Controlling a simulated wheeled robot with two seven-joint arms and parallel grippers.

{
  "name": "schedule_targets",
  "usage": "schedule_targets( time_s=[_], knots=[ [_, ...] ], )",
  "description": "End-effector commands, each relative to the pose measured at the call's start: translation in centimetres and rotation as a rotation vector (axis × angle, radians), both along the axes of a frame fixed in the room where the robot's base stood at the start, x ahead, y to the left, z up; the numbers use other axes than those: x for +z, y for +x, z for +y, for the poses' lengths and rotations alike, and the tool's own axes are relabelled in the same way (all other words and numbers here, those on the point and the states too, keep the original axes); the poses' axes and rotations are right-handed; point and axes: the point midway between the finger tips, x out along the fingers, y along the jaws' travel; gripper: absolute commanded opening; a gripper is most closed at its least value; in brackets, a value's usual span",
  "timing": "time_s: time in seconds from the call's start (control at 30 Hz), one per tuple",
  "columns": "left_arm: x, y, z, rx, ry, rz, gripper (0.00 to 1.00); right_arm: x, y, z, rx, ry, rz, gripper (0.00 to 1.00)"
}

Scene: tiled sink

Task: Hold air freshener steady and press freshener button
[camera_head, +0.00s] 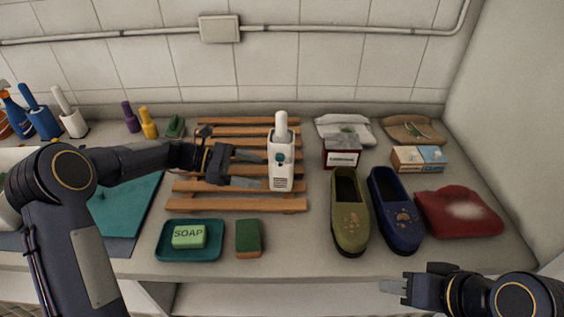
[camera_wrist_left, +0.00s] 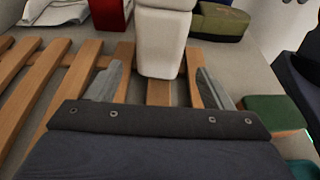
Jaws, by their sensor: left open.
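The white air freshener (camera_head: 282,165) stands upright on the wooden slatted rack, with a rounded top and a small teal button on its front. It also shows in the left wrist view (camera_wrist_left: 162,42), where its top is cut off. My left gripper (camera_head: 254,170) is open just left of the freshener. In the left wrist view the freshener's lower body stands ahead of and between the open fingers (camera_wrist_left: 158,85), with no clear contact. My right gripper (camera_head: 392,287) is low at the front right, beyond the counter's front edge and away from the freshener; its jaw opening is unclear.
The wooden rack (camera_head: 240,200) lies under the freshener. A soap dish (camera_head: 170,249) and sponge (camera_head: 248,238) lie in front. Green (camera_head: 350,212) and blue (camera_head: 394,210) shoes, a small box (camera_head: 342,157) and a red cloth (camera_head: 458,211) occupy the right. Bottles stand at left.

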Motion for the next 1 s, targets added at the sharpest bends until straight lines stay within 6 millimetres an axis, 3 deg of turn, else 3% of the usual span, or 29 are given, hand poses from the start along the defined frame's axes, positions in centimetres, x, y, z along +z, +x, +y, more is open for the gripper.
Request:
schedule_targets(
  time_s=[0.2,0.43,0.93,1.0],
  knots=[
    [-1.3,-0.1,-3.3,-0.003,0.000,0.000,0.74,-1.9,0.0,0.0,0.000,0.000,0.000,0.36],
    [-1.8,-0.1,-5.8,-0.003,0.000,0.000,0.74,-1.6,0.0,0.0,0.000,0.000,0.000,0.36],
    [-2.1,0.0,-6.8,0.000,0.001,-0.001,0.74,-1.6,0.0,0.0,0.000,0.000,0.000,0.36],
    [-2.1,0.0,-6.8,0.000,0.001,-0.001,0.65,-1.6,0.0,0.0,0.000,0.000,0.000,0.36]
  ],
)
